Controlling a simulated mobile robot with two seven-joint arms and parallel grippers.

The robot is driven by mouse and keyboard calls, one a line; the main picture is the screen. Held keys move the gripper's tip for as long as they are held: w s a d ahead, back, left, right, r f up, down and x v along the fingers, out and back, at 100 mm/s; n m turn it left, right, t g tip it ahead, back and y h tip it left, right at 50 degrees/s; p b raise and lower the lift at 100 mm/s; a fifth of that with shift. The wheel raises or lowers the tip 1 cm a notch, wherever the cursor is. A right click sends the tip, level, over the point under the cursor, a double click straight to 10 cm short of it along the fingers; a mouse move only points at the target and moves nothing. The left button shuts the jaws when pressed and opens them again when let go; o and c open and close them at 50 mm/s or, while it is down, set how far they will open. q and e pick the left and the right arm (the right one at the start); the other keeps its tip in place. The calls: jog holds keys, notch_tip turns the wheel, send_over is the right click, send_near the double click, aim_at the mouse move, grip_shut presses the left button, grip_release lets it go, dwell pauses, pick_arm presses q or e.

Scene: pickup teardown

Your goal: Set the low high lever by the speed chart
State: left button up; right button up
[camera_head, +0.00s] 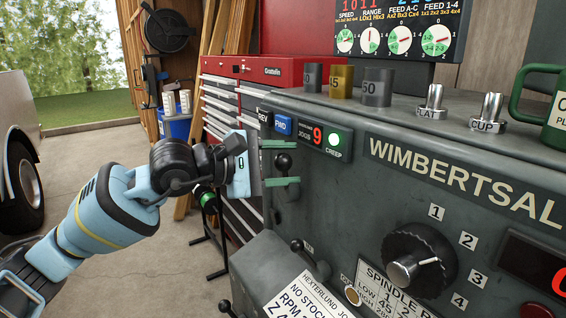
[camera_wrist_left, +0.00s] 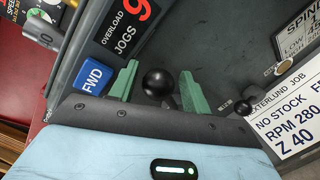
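My left gripper (camera_head: 286,163) is at the front of the grey lathe headstock, its two green fingers apart, one above and one below a black ball knob (camera_head: 283,161). In the left wrist view the same knob (camera_wrist_left: 157,83) sits between the fingers (camera_wrist_left: 158,82), with gaps on both sides. A second black-knobbed lever (camera_head: 297,245) stands lower; its small label is unreadable. I cannot tell from labels which lever is low high. The speed chart (camera_head: 372,280), partly cut off, shows LOW and HIGH rows. A job sheet (camera_wrist_left: 291,118) reads RPM 280, Z 40. My right gripper is out of view.
A black selector dial (camera_head: 420,258) marked 1 to 4 is to the right. FWD button (camera_head: 282,125) and lit CREEP button (camera_head: 334,140) are above the knob. Metal weights (camera_head: 376,87) stand on top. A red tool chest (camera_head: 270,72) is behind. Open floor lies left.

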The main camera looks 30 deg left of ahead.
pick_arm(q)
jog(key=shift+a, duration=0.1)
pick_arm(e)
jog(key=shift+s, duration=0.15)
pick_arm(q)
jog(key=shift+s+a+b, duration=0.3)
jog(key=shift+s+a, duration=0.05)
jog(key=shift+s, duration=0.15)
jog(key=b+v, duration=0.4)
jog(key=v, duration=0.2)
jog(key=shift+s+r, duration=0.1)
jog(key=shift+s, duration=0.2)
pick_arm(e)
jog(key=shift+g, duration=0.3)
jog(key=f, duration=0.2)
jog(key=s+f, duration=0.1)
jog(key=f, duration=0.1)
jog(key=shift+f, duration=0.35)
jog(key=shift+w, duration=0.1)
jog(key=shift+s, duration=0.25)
